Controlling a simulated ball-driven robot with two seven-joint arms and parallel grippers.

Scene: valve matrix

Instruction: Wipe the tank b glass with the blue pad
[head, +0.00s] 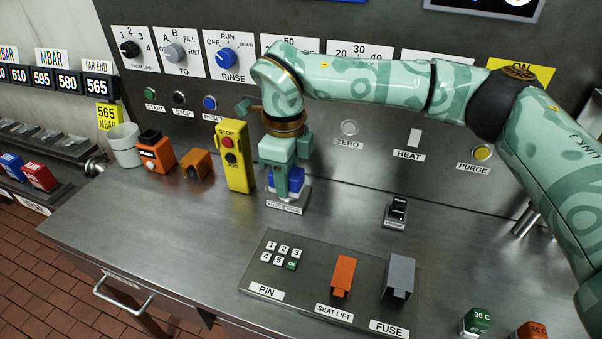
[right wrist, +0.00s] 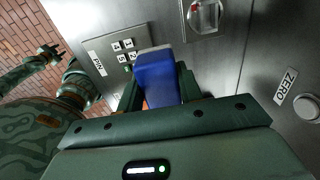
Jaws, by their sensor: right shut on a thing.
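My right gripper (head: 281,178) is shut on the blue pad (head: 294,174), low over the steel counter near the back panel. In the right wrist view the pad (right wrist: 157,78) stands out from between the fingers. A small labelled plate (head: 284,208) lies under or just in front of it; I cannot tell whether the pad touches it. My left gripper (right wrist: 47,53) shows small at the left of the right wrist view, and its jaws are too small to read. No tank b glass can be made out in either view.
A yellow STOP box (head: 234,160), orange boxes (head: 157,153) and a pale cup (head: 124,146) stand left of the gripper. A keypad plate (head: 262,276) with orange and grey covers lies in front. A black switch (head: 397,211) sits to the right. Knobs line the back panel.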

